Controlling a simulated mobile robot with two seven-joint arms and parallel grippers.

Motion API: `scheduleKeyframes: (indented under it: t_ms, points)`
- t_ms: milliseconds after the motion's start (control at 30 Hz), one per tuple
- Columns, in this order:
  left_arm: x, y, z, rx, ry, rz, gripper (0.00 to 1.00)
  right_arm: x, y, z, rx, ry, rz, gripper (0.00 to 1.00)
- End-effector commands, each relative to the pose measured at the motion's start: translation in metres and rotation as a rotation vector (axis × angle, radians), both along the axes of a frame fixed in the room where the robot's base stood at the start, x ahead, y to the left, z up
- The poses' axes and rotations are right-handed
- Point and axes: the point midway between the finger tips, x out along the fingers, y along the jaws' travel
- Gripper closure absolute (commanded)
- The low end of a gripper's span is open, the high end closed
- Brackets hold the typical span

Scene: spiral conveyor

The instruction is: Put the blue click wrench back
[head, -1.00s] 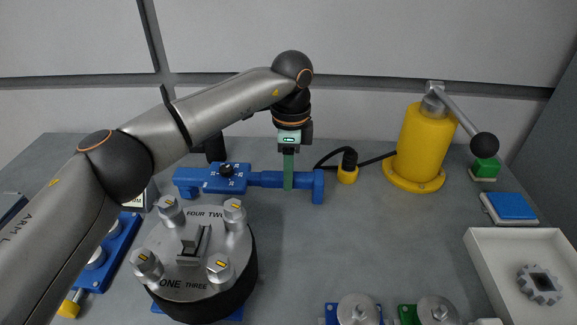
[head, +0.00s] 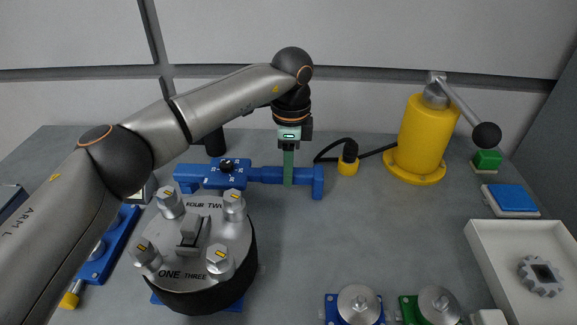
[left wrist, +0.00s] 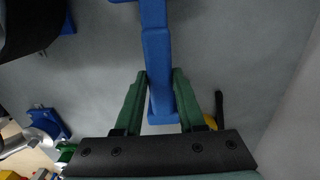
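The blue click wrench (head: 265,176) lies level, left to right, behind the round bolted drum in the head view. A wider blue block with a black knob (head: 227,167) is at its left end, and I cannot tell if this is part of the wrench or a holder. My left gripper (head: 288,180) points down with its green fingers on either side of the wrench's bar near the right end. In the left wrist view the fingers (left wrist: 160,78) close against both sides of the blue bar (left wrist: 157,50). My right gripper is not in view.
The drum with numbered bolts (head: 205,262) stands in front of the wrench. A yellow cylinder with a lever (head: 422,138), a small yellow cable plug (head: 348,166) and a white tray (head: 482,250) with a gear are to the right. The middle of the table is clear.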

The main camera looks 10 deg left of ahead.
Motion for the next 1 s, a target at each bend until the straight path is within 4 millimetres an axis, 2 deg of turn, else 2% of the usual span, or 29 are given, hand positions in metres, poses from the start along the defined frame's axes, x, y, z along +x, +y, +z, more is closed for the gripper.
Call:
scheduleKeyframes:
  t_ms: [33,267,567,767,1000]
  points:
    - [0.0,0.0,0.001,0.0,-0.001,0.0,0.55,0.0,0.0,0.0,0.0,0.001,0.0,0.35]
    - [0.0,0.0,0.001,0.0,0.0,0.0,0.29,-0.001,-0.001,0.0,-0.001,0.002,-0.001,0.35]
    - [0.0,0.0,0.0,-0.001,0.001,0.0,0.28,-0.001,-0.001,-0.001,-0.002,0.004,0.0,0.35]
    - [0.001,-0.001,0.026,-0.001,-0.003,0.0,0.28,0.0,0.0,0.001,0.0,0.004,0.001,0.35]
    - [0.001,-0.003,0.08,-0.002,-0.005,0.001,0.28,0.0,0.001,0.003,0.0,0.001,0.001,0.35]
